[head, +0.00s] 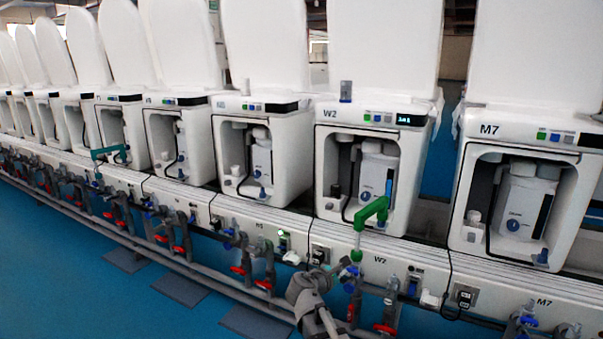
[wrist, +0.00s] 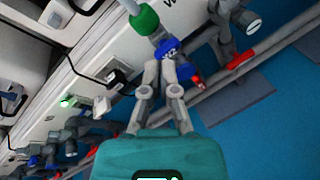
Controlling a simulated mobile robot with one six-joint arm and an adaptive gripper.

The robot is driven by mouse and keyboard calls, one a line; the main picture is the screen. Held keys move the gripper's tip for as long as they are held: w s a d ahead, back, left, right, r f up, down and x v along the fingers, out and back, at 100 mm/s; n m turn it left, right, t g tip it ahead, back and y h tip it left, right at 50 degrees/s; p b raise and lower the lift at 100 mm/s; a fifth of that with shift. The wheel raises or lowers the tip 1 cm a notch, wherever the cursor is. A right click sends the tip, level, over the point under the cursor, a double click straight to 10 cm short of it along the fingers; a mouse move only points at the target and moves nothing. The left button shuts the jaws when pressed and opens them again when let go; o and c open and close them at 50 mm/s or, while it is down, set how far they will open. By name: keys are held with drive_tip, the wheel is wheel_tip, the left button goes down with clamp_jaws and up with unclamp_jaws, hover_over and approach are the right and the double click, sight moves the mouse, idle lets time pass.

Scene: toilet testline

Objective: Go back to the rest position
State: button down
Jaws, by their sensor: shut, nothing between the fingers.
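My gripper (wrist: 167,70) is at the lower middle of the wrist view, with its teal body and two grey fingers close together at the tips. It is empty. Its tips are near a blue valve handle (wrist: 166,46) marked W2; I cannot tell whether they touch it. In the head view, my grey arm comes up from the bottom edge, and its end is beside the pipe fittings in front of station W2 (head: 372,170). The fingers are too small there to make out clearly.
A green elbow pipe (head: 370,214) rises in front of W2. Grey pipes with red valve handles (head: 385,329) run along the line close to my arm. A white bench wall (head: 395,262) with sockets and cables stands behind them. The blue floor (head: 60,270) at the left is mostly clear.

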drive_tip(key=s+d+f+m+g+y+p, duration=0.25)
drive_tip(key=s+d+f+m+g, duration=0.35)
drive_tip(key=s+m, duration=0.4)
drive_tip(key=s+r+m+g+y+p, duration=0.1)
drive_tip(key=s+m+g+y+p, duration=0.5)
drive_tip(key=s+m, duration=0.6)
wheel_tip(320, 180, up, 37)
drive_tip(key=p, duration=3.6)
drive_tip(key=shift+w+a+t+y, duration=0.2)
drive_tip(key=shift+w+t+y, duration=0.1)
drive_tip(key=shift+t+y, duration=0.15)
drive_tip(key=shift+r, duration=0.1)
